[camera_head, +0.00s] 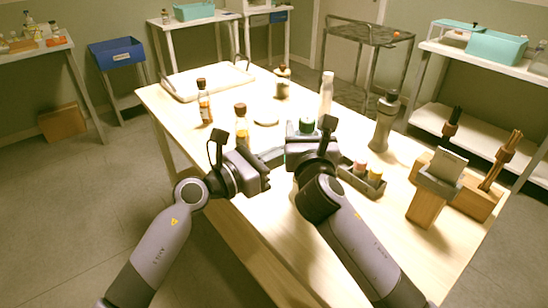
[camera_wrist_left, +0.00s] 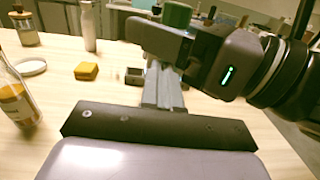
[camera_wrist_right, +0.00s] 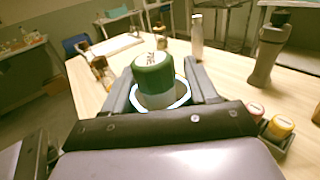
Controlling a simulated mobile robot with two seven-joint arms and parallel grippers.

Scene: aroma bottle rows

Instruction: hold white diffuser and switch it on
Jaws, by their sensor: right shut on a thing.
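My right gripper (camera_wrist_right: 157,92) is shut on a diffuser with a dark green cap (camera_wrist_right: 153,73), a paler body and a bright white ring around its lower part. In the head view the green cap (camera_head: 306,124) shows above my right gripper; the body is mostly hidden. I cannot tell whether its base touches the table. My left gripper (camera_head: 272,157) is beside the right one, to its left. In the left wrist view its fingers (camera_wrist_left: 164,88) are together with nothing seen between them, and they reach close to the right gripper's housing.
Amber bottles (camera_head: 204,102) stand at left on the wooden table (camera_head: 262,205). A white bottle (camera_head: 326,93), a grey bottle (camera_head: 384,122) and a jar (camera_head: 282,82) stand farther back. A dark tray (camera_head: 352,179) with small jars and wooden holders (camera_head: 425,208) are at right.

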